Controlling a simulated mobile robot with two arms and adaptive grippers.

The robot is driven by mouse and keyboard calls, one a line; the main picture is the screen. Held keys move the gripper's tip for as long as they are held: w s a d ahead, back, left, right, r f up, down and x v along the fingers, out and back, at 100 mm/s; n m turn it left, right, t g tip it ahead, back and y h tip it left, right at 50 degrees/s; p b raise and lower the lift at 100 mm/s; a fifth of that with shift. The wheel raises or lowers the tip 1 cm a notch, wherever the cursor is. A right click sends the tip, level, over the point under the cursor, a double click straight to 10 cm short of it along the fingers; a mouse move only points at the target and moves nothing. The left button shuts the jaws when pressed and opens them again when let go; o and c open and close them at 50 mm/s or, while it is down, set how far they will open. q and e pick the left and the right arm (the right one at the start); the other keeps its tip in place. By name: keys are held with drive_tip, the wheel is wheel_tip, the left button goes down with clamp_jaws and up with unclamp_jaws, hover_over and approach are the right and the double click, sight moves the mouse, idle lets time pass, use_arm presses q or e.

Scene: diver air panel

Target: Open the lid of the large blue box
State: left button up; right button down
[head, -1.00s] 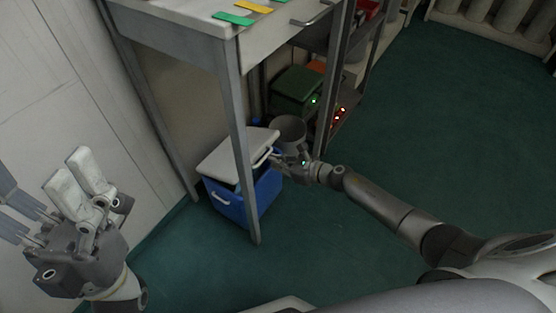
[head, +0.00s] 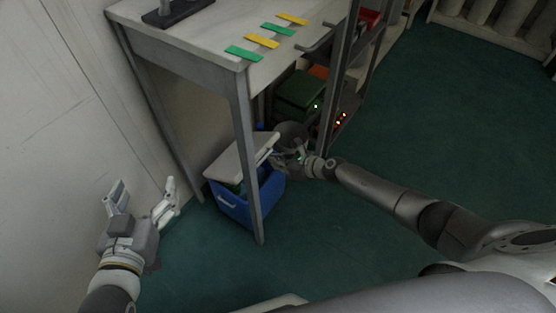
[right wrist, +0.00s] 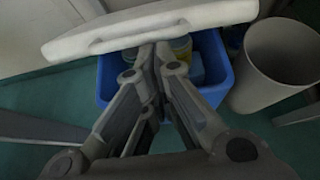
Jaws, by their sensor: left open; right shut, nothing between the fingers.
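The large blue box (head: 236,207) stands on the floor under the workbench, partly behind a bench leg. Its white lid (head: 232,160) is tilted up, with its right side raised off the box. In the right wrist view the lid (right wrist: 100,36) crosses the top, and the open gap shows the blue box (right wrist: 216,66) with a yellow-topped item (right wrist: 181,47) inside. My right gripper (right wrist: 155,48) is shut and empty, its fingertips at the underside of the lid's raised edge. My left gripper (head: 145,188) is open and empty, left of the box near the wall.
The workbench (head: 188,46) stands over the box, its front leg (head: 249,165) close before it. A grey round bin (right wrist: 272,62) stands right beside the box. A green case (head: 299,90) sits on the lower shelf behind. The floor at right is clear.

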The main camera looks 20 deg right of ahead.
sight(268, 154)
drive_tip(key=r+p, duration=0.1)
drive_tip(key=w+r+p, duration=0.1)
drive_tip(key=a+r+p, duration=0.1)
drive_tip(key=p, duration=0.1)
drive_tip(key=shift+w+g+h, duration=0.15)
drive_tip(key=shift+g+h, duration=0.15)
use_arm(q)
drive_tip(key=shift+s+a+f+g+y+p, duration=0.7)
drive_tip(key=shift+s+a+f+g, duration=1)
drive_tip(key=shift+s+f+g, duration=1.65)
drive_tip(key=shift+s+a+f+g+y+p, duration=0.3)
drive_tip(key=shift+s+a+f+g+y, duration=0.7)
drive_tip(key=shift+s+a+f+g, duration=2.25)
drive_tip(key=d+f+p, duration=0.3)
drive_tip(key=f, duration=0.6)
wheel_tip(268, 154, up, 8)
drive_tip(key=t+b, duration=0.1)
drive_tip(key=b, duration=0.1)
drive_tip(key=shift+s+n, duration=0.3)
drive_tip(key=shift+s, duration=0.1)
use_arm(e)
drive_tip(key=w+a+r, duration=0.9)
drive_tip(key=w+r, duration=0.1)
drive_tip(key=w, duration=0.2)
drive_tip(key=shift+w+a, duration=0.25)
drive_tip(key=shift+a, duration=0.15)
use_arm(q)
drive_tip(key=shift+d, duration=0.1)
use_arm(e)
drive_tip(key=shift+d, duration=0.1)
